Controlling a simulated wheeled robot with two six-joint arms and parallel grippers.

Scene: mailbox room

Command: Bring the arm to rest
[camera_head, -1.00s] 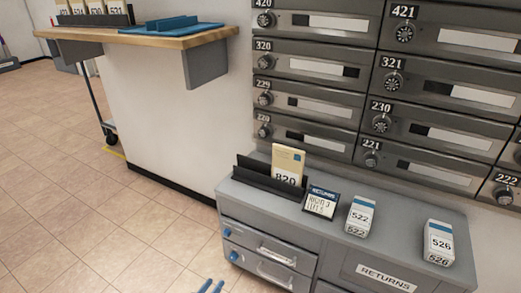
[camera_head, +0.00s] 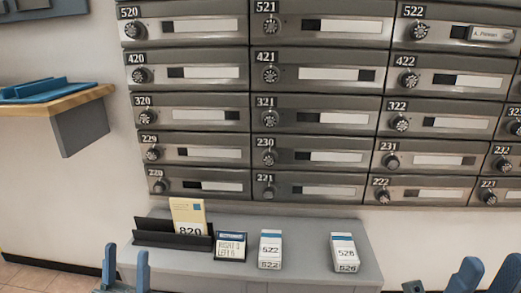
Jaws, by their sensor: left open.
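My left gripper (camera_head: 125,262) shows at the bottom left of the head view, in front of the grey returns cabinet (camera_head: 310,238). Its two blue fingers point up and stand apart, with nothing between them. My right gripper (camera_head: 487,268) shows at the bottom right corner, its blue fingers apart and nothing seen between them. The lower parts of both are cut off by the picture edge.
On the cabinet stand a black holder (camera_head: 152,238) with a cream 820 card (camera_head: 188,217), a small sign (camera_head: 230,246), and card stacks 522 (camera_head: 270,250) and 526 (camera_head: 344,252). Grey mailboxes (camera_head: 315,115) cover the wall. A wooden shelf (camera_head: 85,101) juts out left.

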